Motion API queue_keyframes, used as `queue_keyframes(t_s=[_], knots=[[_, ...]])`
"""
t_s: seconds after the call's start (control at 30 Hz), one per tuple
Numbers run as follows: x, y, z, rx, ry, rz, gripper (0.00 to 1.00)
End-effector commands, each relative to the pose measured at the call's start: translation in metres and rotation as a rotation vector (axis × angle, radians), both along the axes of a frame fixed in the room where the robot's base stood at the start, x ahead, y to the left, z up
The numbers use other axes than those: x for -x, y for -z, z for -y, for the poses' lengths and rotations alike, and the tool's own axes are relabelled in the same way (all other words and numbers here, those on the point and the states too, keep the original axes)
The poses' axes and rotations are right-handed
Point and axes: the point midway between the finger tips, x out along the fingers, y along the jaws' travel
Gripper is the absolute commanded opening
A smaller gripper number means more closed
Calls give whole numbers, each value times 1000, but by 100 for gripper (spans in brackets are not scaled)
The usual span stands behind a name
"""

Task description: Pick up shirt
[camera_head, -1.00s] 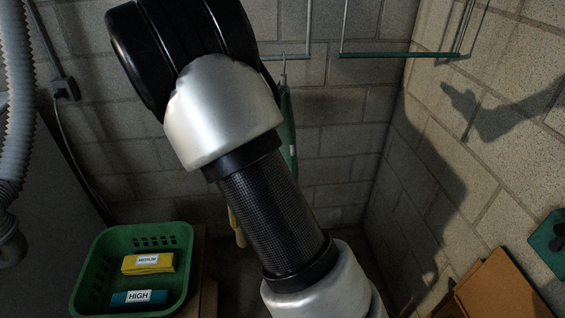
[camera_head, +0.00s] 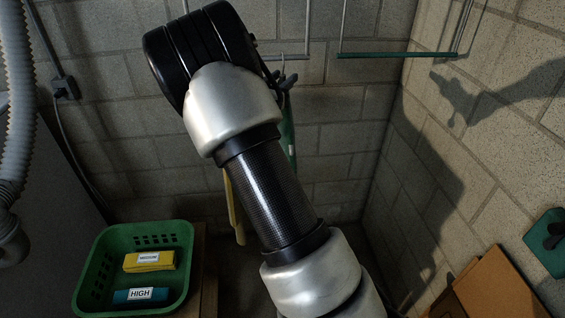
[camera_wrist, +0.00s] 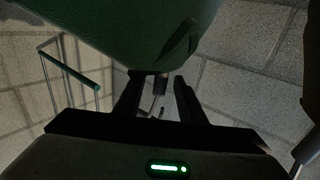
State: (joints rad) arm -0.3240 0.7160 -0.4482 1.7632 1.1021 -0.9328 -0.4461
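A green cloth, seemingly the shirt (camera_head: 289,132), hangs near the back wall in the head view, mostly hidden behind my arm. In the wrist view, green cloth (camera_wrist: 110,32) fills the top, close to the camera. My gripper (camera_wrist: 160,82) has its two dark fingers apart, just below the cloth in that picture. A thin curved metal piece (camera_wrist: 150,104), perhaps a hanger hook, shows between the fingers. I cannot tell whether they touch it. In the head view, a small dark part of my gripper (camera_head: 286,82) shows at the top of the green cloth.
A green-barred rail (camera_head: 385,54) hangs at the back. A yellow item (camera_head: 235,210) hangs behind my arm. Cardboard (camera_head: 495,285) leans at right.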

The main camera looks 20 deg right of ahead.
Motion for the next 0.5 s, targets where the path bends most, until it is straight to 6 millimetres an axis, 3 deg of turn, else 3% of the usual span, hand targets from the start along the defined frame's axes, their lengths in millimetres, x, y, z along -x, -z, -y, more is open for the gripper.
queue_keyframes(t_s=[0.03, 0.2, 0.5], knots=[[0, 0, 0, 0, 0, 0, 30], [0, 0, 0, 0, 0, 0, 1], [0, 0, 0, 0, 0, 0, 0]])
